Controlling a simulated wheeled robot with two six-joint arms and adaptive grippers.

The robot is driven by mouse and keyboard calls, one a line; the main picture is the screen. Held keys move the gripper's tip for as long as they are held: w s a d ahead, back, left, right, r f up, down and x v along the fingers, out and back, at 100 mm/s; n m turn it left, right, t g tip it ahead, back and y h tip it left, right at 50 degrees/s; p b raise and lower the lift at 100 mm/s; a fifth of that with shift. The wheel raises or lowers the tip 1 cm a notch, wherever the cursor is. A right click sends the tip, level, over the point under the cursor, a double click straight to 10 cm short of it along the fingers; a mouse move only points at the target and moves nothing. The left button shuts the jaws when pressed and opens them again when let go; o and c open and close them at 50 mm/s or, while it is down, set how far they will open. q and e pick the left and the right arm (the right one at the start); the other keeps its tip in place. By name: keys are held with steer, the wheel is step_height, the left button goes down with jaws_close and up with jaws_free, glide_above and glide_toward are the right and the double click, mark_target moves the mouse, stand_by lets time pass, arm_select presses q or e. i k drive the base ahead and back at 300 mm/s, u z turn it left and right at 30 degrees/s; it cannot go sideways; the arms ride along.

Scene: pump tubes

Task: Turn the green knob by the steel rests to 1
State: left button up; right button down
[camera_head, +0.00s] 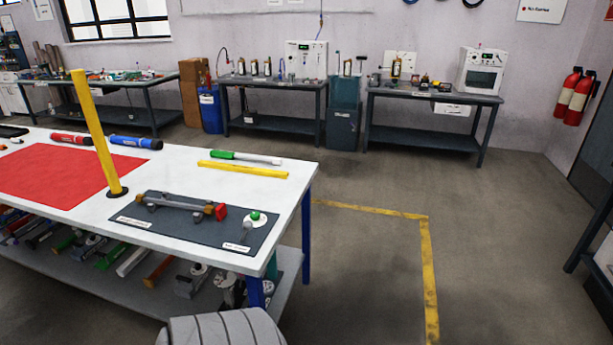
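The green knob (255,215) sits on a white round dial at the right end of a dark grey mat (170,228) on the white workbench. The setting it points to is too small to read. A grey tube (175,203) with a brown section and a red end lies to its left, on small steel rests (197,217). A small steel piece (247,227) stands just in front of the knob. White labels lie on the mat's front edge. Neither of my grippers is in view.
A yellow post (97,130) stands upright on the bench (280,200), left of the mat. A yellow bar (243,170) and a green-handled tool (232,155) lie behind the mat. A red mat (65,172) lies left. Open floor (370,260) is right of the bench.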

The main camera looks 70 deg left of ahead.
mark_target(255, 216)
steer(key=u, duration=0.15)
steer(key=i, duration=1.35)
steer(key=u, duration=1.35)
steer(key=i, duration=0.85)
steer(key=u, duration=0.95)
